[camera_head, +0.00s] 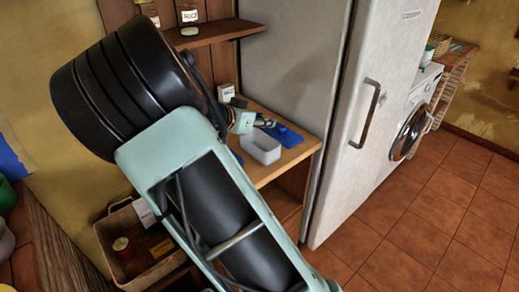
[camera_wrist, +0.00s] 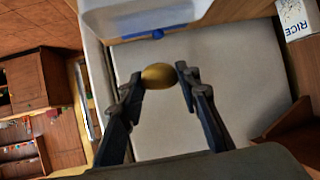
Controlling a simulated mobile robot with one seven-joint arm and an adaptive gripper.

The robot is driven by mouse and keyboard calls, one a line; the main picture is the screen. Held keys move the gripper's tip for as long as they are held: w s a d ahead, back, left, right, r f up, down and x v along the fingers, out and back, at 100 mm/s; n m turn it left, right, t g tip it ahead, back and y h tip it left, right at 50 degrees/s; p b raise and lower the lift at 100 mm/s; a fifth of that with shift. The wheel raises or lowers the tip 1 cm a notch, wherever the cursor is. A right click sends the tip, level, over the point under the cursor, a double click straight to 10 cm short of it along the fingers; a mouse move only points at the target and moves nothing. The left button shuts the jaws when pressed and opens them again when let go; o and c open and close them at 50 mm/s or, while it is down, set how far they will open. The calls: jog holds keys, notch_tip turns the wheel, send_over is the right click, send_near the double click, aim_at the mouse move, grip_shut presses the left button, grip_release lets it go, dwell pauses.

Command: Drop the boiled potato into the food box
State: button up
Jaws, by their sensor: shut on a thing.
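The boiled potato (camera_wrist: 158,76) is a small yellow-brown oval. In the wrist view it sits between the fingertips of my gripper (camera_wrist: 160,75), which is shut on it. The food box (camera_head: 261,150) is a white, open-topped container on the wooden shelf. In the head view my gripper (camera_head: 262,123) is just above and behind the box's rim, near its far left side. The box also shows at the top of the wrist view (camera_wrist: 130,18), partly cut off. The potato cannot be made out in the head view.
A blue lid-like piece (camera_head: 284,135) lies beside the box on the shelf (camera_head: 270,173). A rice carton (camera_wrist: 298,19) stands nearby. The white fridge (camera_head: 355,125) is right of the shelf. A basket (camera_head: 135,243) is lower left. The tiled floor at right is clear.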

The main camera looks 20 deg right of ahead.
jog(key=shift+f, duration=0.3)
jog(key=o, duration=1.2)
jog(key=v, duration=1.2)
